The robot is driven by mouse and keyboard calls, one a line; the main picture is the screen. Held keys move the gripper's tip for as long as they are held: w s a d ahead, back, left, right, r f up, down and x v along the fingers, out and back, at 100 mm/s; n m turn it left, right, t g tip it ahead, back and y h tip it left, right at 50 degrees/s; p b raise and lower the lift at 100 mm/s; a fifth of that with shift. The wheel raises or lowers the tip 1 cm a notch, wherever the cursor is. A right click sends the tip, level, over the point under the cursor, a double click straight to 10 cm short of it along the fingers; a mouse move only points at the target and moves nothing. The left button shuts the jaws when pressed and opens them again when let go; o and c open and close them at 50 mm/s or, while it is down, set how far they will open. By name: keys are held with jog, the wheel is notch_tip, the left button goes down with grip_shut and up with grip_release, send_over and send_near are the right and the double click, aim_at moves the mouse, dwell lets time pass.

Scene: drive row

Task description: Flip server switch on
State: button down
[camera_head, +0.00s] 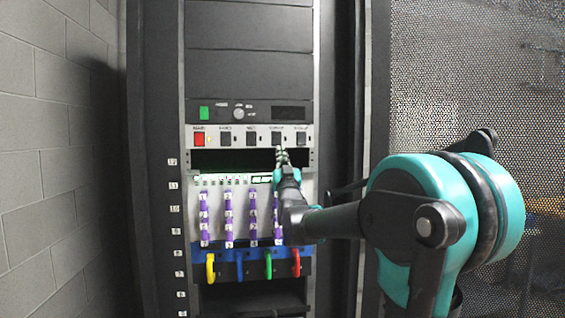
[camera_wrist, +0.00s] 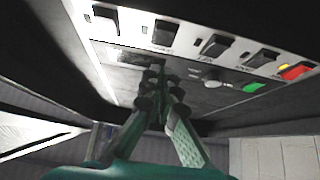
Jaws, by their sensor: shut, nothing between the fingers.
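A pale switch panel (camera_head: 238,130) crosses the rack, with a red switch (camera_head: 199,139) at its left and several black rocker switches to the right. The labels are too small to read, so I cannot tell which is the server switch. My gripper (camera_head: 282,156) is shut and empty, its tips just below the fourth switch from the left (camera_head: 277,138). In the wrist view the shut fingers (camera_wrist: 154,75) point toward the panel, seen upside down, near that black switch (camera_wrist: 165,33). Whether they touch the panel is unclear. A yellow lamp (camera_wrist: 283,66) glows beside the red switch.
Above the switches is a dark unit with a green button (camera_head: 204,113) and a round knob (camera_head: 239,114). Below are a dark gap, a patch panel with purple cables (camera_head: 229,212) and coloured loops (camera_head: 210,267). A block wall (camera_head: 50,150) stands left, perforated mesh (camera_head: 460,80) right.

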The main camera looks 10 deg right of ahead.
aim_at(277, 140)
jog(key=shift+w+r, duration=0.25)
jog(key=shift+w, duration=0.9)
jog(key=shift+w+r, duration=0.3)
jog(key=shift+w, duration=0.8)
jog(key=shift+w+r, duration=0.25)
jog(key=shift+w, duration=0.9)
